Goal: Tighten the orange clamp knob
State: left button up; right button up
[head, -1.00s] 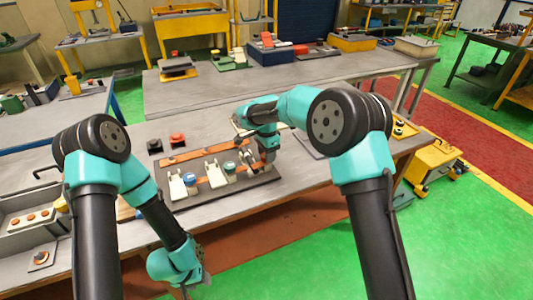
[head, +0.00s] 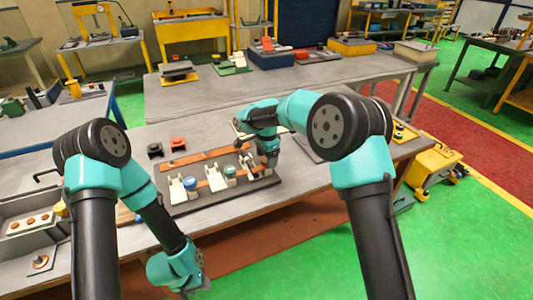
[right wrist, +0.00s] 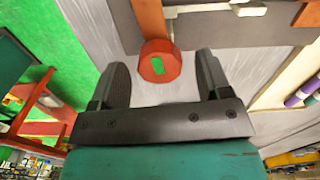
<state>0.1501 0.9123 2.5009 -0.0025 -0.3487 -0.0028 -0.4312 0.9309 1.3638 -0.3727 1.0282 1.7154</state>
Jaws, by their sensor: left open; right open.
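The orange clamp knob (right wrist: 159,67) has a green mark on its top and sits at the end of an orange bar (right wrist: 150,20) in the right wrist view. My right gripper (right wrist: 163,60) is open, with one finger on each side of the knob and gaps to both. How deep the knob lies between them is hard to tell. In the head view my right gripper (head: 271,160) points down over the right end of the dark fixture board (head: 215,200), and the knob is hidden there. My left gripper (head: 196,286) is open, low at the front table edge.
White clamps with a blue knob (head: 190,183) and a teal knob (head: 229,171) stand on the board, left of my right gripper. A black button (head: 155,150) and a red button (head: 178,143) sit behind it. A parts tray (head: 35,222) is at the left.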

jog(key=shift+r, duration=0.1)
notch_tip(320, 180, up, 17)
dwell(0.6)
